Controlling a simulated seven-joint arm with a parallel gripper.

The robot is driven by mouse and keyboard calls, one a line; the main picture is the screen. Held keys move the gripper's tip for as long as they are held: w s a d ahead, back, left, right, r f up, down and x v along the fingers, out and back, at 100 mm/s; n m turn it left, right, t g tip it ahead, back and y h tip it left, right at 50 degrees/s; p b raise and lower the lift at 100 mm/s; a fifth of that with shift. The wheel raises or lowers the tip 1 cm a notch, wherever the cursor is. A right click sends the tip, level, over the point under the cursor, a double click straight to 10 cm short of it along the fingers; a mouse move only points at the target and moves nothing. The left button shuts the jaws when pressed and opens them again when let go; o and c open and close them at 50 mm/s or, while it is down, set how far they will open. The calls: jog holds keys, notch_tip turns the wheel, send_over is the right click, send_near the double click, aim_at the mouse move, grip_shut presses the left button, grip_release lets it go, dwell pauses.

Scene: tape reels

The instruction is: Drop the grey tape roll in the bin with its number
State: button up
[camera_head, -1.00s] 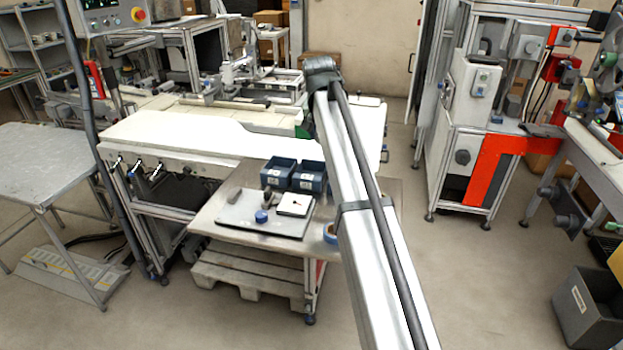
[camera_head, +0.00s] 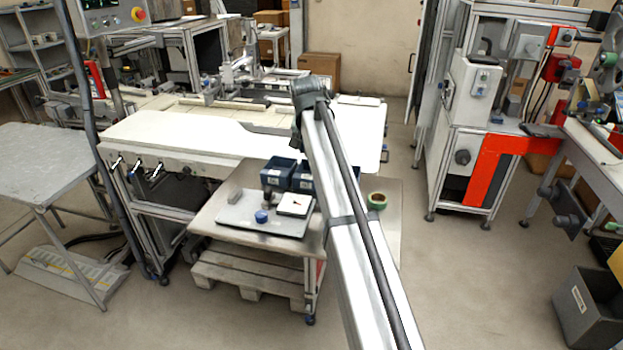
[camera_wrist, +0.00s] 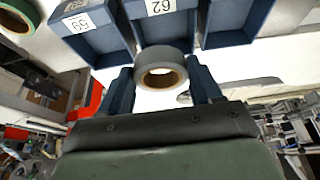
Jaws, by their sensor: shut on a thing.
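The grey tape roll (camera_wrist: 161,55) is held between the two blue fingers of my gripper (camera_wrist: 161,73) in the wrist view. The roll overlaps the edge of the middle blue bin (camera_wrist: 164,27) in that view; I cannot tell its height. The left blue bin (camera_wrist: 105,43) and right blue bin (camera_wrist: 235,20) flank it. White labels show on the left and middle bins, seemingly reading 59 and 62, though their orientation makes this uncertain. No label shows on the right bin. In the head view, two bins (camera_head: 276,174) show beside my arm, which hides the gripper and roll.
A green tape roll (camera_head: 376,201) lies on the table right of my arm and shows top left in the wrist view (camera_wrist: 18,14). A grey board (camera_head: 243,222) holds a blue object (camera_head: 261,217) and a white square piece (camera_head: 296,204).

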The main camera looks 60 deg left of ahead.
jog(key=shift+f, duration=0.25)
jog(key=o, duration=1.2)
jog(key=v, duration=1.4)
jog(key=shift+w, duration=0.1)
